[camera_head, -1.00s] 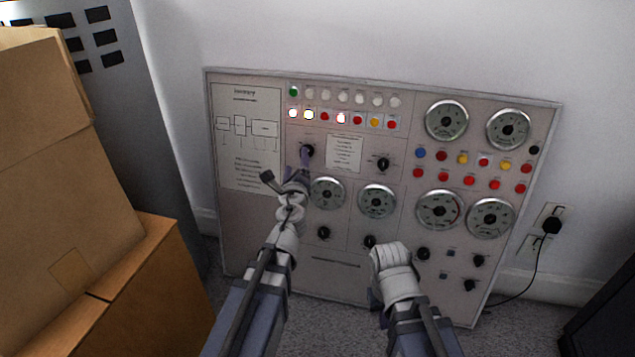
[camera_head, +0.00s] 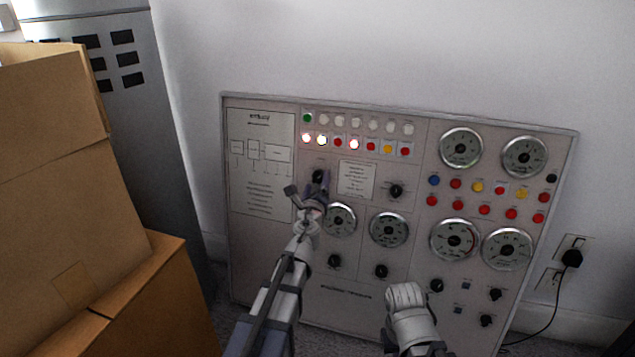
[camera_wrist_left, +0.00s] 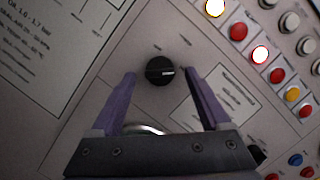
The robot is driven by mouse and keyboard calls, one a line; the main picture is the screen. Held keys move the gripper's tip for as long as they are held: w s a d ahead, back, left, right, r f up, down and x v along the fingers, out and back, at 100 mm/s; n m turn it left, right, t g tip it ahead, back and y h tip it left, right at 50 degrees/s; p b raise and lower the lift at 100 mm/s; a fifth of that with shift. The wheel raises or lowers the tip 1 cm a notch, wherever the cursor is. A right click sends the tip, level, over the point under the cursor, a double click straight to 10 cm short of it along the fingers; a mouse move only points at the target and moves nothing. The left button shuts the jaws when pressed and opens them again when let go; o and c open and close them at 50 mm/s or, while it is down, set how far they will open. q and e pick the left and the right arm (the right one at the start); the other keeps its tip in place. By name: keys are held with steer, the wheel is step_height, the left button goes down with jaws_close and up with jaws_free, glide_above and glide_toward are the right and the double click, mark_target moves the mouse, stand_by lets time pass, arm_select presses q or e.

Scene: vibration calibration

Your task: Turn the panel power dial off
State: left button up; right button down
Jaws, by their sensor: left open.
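A control panel (camera_head: 262,262) stands against the wall. A black round dial (camera_head: 318,176) sits in its upper left-middle part, below the row of coloured lamps. In the left wrist view the dial (camera_wrist_left: 160,70) has a pale mark pointing right. My left gripper (camera_wrist_left: 160,73) is open, its purple fingers apart on either side of the dial. I cannot tell whether they touch it. In the head view this gripper (camera_head: 318,190) partly covers the dial. My right arm reaches up in front of the lower panel; its gripper fingers do not show.
Cardboard boxes (camera_head: 60,200) are stacked at the left, beside a grey cabinet (camera_head: 175,130). The panel carries several other dials, round gauges (camera_head: 389,229) and buttons. A black plug (camera_head: 571,258) with a cord sits in a wall outlet at the right.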

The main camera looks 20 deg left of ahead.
arm_select(q)
steer(key=shift+w+a, duration=0.1)
steer(key=shift+w, duration=0.7)
steer(key=shift+c, duration=0.3)
jaws_close()
